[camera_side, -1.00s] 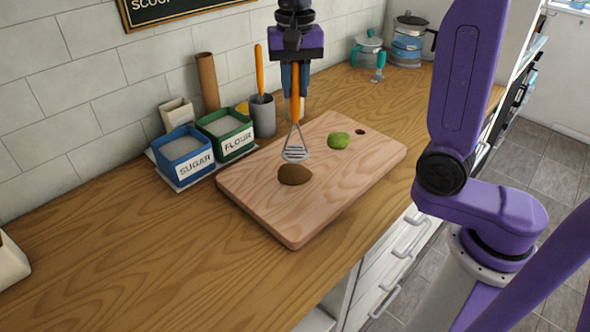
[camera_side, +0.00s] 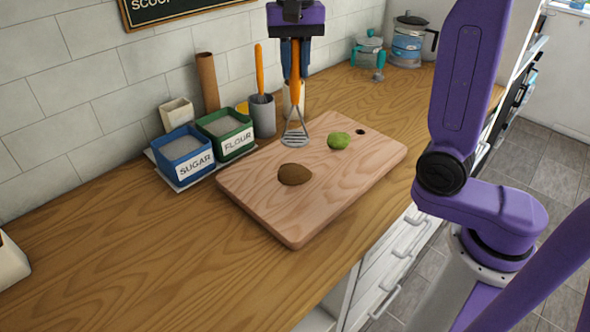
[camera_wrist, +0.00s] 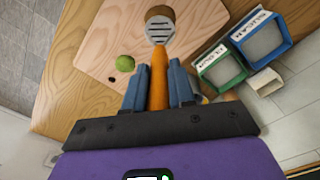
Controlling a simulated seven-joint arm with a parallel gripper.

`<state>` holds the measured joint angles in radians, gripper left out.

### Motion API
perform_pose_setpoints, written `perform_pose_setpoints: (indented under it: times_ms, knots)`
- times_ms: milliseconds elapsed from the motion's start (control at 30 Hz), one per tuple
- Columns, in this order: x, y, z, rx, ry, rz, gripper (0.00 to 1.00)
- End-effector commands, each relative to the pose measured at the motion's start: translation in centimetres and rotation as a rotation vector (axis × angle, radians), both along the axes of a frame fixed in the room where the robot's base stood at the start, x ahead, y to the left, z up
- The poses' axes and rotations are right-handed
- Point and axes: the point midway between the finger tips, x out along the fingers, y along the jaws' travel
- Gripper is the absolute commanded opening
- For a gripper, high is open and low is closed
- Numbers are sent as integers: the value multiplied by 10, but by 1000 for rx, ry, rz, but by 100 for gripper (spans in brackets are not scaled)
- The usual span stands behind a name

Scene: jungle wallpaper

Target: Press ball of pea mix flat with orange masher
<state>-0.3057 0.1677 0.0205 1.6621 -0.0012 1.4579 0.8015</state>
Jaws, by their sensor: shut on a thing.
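My gripper (camera_side: 294,80) is shut on the orange handle of the masher (camera_side: 296,100), which hangs nearly upright with its slotted metal head down. The head appears above the cutting board (camera_side: 310,205), behind the brown ball (camera_side: 294,174) in the side view. It looks apart from both balls. The green ball (camera_side: 339,140), the pea-coloured one, sits on the board to the right of the head and looks rounded. In the wrist view, the masher head (camera_wrist: 160,30) partly overlaps the brown ball (camera_wrist: 158,12), and the green ball (camera_wrist: 125,63) lies to its left.
A blue sugar box (camera_side: 181,152) and a green flour box (camera_side: 226,132) stand left of the board. A grey cup (camera_side: 262,116) with an orange-handled utensil and a brown tube (camera_side: 207,82) stand behind.

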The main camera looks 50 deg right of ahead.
Motion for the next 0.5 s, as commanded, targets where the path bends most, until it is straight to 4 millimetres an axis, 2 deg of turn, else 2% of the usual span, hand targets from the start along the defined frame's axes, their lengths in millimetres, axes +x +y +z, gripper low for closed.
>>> perform_pose_setpoints:
  times_ms: [333,433,500]
  knots:
    - [1,-5,0,-1,-1,-2,0]
    - [3,-22,-1,0,-2,-7,0]
    - [5,-43,-3,-1,-3,-10,0]
